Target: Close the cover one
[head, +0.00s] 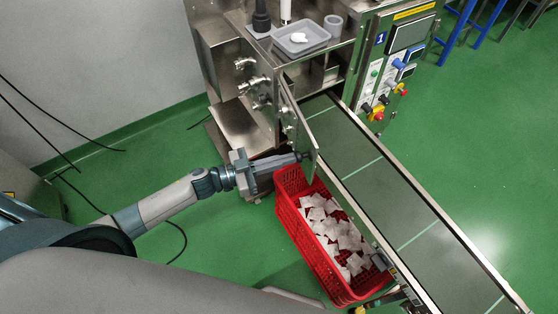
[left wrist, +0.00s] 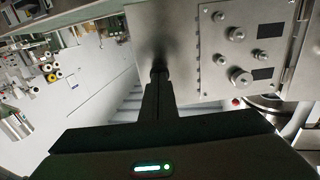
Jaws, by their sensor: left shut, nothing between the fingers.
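The cover (head: 300,122) is a flat metal door panel on the packing machine (head: 240,65). In the head view it stands swung out at an angle beside the conveyor. My left gripper (head: 304,156) reaches in from the left, its fingers shut and empty, with the tips at the lower part of the cover. In the left wrist view the shut fingertips (left wrist: 160,74) point at a plain metal panel (left wrist: 158,30), which looks like the cover. Whether the tips touch it I cannot tell. My right gripper is not in view.
A red basket (head: 285,205) of white teabags stands just below my left gripper. The green conveyor (head: 400,205) runs to the lower right. Metal knobs (head: 260,82) stick out from the machine's left face. A control panel (head: 385,85) is at the upper right. Green floor left of the machine is open.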

